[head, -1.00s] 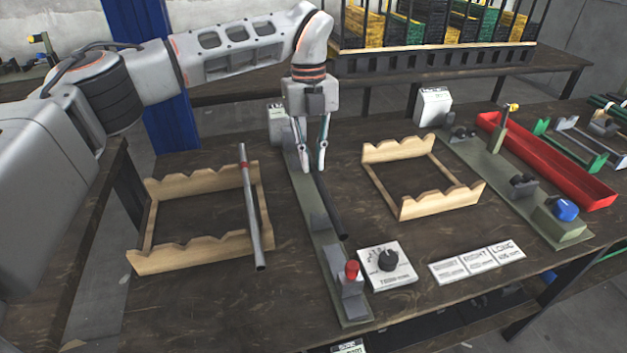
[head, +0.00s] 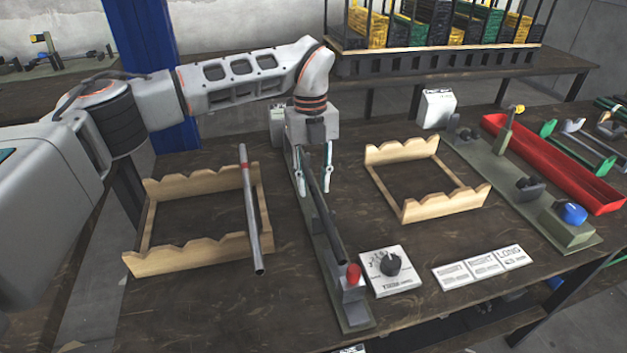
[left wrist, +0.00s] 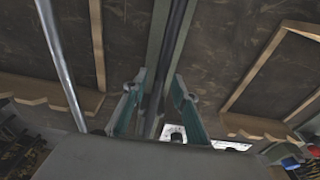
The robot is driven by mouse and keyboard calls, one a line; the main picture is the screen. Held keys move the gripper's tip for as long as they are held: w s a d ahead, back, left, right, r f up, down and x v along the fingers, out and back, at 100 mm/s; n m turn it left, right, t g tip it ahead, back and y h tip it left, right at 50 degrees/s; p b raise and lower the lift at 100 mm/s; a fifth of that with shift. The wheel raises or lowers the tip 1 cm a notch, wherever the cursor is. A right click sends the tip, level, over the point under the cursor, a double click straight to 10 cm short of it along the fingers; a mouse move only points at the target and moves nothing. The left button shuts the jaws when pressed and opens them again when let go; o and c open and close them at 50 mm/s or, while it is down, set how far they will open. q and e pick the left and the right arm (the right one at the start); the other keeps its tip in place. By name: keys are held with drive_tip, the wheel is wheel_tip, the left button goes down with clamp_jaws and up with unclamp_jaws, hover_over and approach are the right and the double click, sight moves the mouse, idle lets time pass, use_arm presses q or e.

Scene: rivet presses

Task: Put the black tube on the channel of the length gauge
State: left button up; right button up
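The black tube (head: 327,220) lies lengthwise over the green length gauge (head: 350,316). Its near end is close to the gauge's end block with the red knob (head: 353,272). It appears to lie along the channel, but I cannot tell whether it is fully seated. My left gripper (head: 315,187) points down over the far part of the tube. Its fingers are apart, one on each side of the tube. In the left wrist view the tube (left wrist: 172,40) runs between the open fingers (left wrist: 160,80), with gaps beside it. My right gripper is out of view.
A wooden rack (head: 190,259) with a grey, red-banded tube (head: 250,210) stands left. An empty wooden rack (head: 445,206) stands right. A red tray (head: 560,170) is farther right.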

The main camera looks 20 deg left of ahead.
sight(312, 183)
use_arm(q)
wheel_tip(312, 183, up, 12)
drive_tip(key=w+p, duration=0.1)
drive_tip(key=p, duration=0.1)
drive_tip(key=shift+a, duration=0.45)
idle(0.6)
